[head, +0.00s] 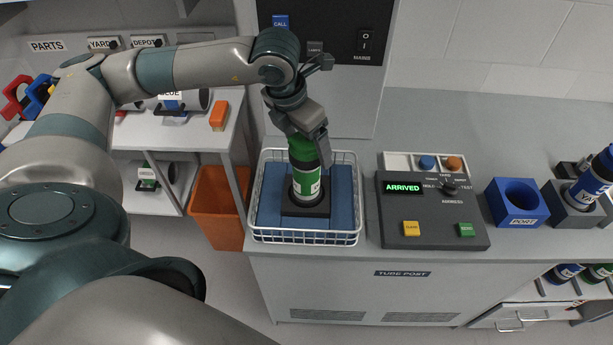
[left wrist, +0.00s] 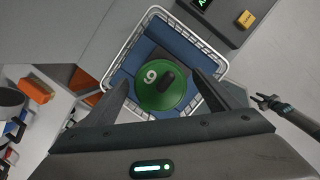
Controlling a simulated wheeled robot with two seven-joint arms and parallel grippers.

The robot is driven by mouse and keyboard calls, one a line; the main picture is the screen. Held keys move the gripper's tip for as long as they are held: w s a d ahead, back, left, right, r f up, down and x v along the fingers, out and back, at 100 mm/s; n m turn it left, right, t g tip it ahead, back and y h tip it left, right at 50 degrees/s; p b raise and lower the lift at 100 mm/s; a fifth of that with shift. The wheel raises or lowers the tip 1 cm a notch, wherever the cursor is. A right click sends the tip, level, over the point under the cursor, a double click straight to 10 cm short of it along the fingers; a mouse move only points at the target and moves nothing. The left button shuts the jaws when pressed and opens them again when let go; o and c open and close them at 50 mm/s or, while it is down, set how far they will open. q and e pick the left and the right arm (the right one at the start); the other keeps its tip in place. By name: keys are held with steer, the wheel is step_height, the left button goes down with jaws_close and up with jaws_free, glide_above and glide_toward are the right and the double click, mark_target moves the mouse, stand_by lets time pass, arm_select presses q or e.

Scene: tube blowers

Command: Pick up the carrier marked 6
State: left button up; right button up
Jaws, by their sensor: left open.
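The green carrier (head: 307,184) with a white label stands upright in a dark holder on the blue pad of the white wire basket (head: 262,232). In the left wrist view its green lid (left wrist: 152,96) bears a white digit that reads like a 9 at this angle; it could be a 6 turned around. My left gripper (head: 306,150) is open over the carrier's top. In the left wrist view its fingers (left wrist: 163,82) lie on either side of the lid. I cannot tell whether they touch it. A small dark gripper (left wrist: 264,103), probably my right one, shows there at the right.
The console (head: 437,226) right of the basket reads ARRIVED. A blue PORT block (head: 503,217) and a holder with a blue carrier (head: 590,185) stand further right. An orange bin (head: 216,225) is left of the counter. Shelves with carriers are at the left back.

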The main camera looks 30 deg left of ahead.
arm_select(q)
steer(key=c, duration=1.7)
steer(key=shift+r, duration=0.2)
steer(key=shift+w+r+b, duration=0.1)
steer(key=shift+r+b, duration=0.4)
steer(key=shift+r, duration=0.05)
step_height(320, 180, up, 3)
steer(key=shift+d+f+b, duration=0.1)
steer(key=shift+f+b, duration=0.1)
steer(key=shift+b, duration=0.5)
steer(key=d+r+b, duration=0.4)
steer(key=d+r, duration=0.3)
steer(key=d, duration=0.4)
steer(key=shift+d, duration=0.25)
